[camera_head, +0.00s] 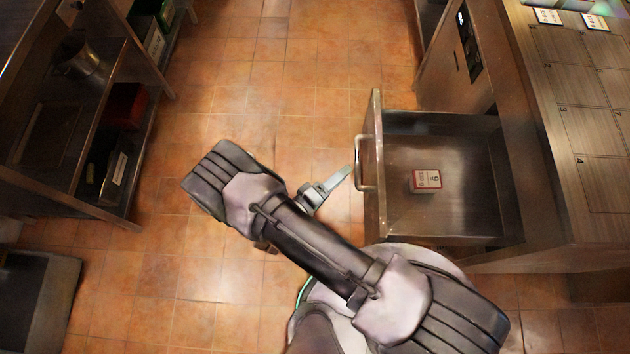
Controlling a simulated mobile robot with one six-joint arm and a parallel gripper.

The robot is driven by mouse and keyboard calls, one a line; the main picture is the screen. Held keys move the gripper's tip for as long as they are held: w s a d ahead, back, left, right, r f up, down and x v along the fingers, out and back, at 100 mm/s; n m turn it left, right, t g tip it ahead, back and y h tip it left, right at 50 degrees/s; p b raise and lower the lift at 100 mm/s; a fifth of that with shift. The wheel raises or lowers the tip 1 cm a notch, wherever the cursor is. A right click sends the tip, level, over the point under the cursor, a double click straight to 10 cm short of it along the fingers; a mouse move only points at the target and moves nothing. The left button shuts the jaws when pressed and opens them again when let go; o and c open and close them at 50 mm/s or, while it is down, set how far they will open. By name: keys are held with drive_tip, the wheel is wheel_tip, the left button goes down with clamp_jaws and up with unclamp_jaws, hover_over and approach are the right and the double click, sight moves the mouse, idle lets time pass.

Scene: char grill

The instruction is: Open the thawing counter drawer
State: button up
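The thawing counter drawer (455,225) is a steel drawer at the right, pulled well out of the counter (555,170). Its front panel (374,150) faces left and carries a bar handle (361,163). A small red and white box marked 6 (426,181) lies on the drawer floor. My gripper (343,176) is just left of the handle, pointing at it; a small gap seems to lie between them. One pale finger shows clearly, and the other is hidden or merged with it, so I cannot see the opening.
A steel shelf unit (125,60) with a pot (80,62) and several boxes stands at the left. A grey box-like unit (38,300) is at the lower left. The tiled floor (270,90) between shelf and counter is clear. Numbered panels (575,45) cover the counter top.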

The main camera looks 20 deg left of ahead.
drive_tip(key=p+v, duration=0.1)
drive_tip(key=v, duration=0.9)
drive_tip(key=shift+s+a, duration=0.2)
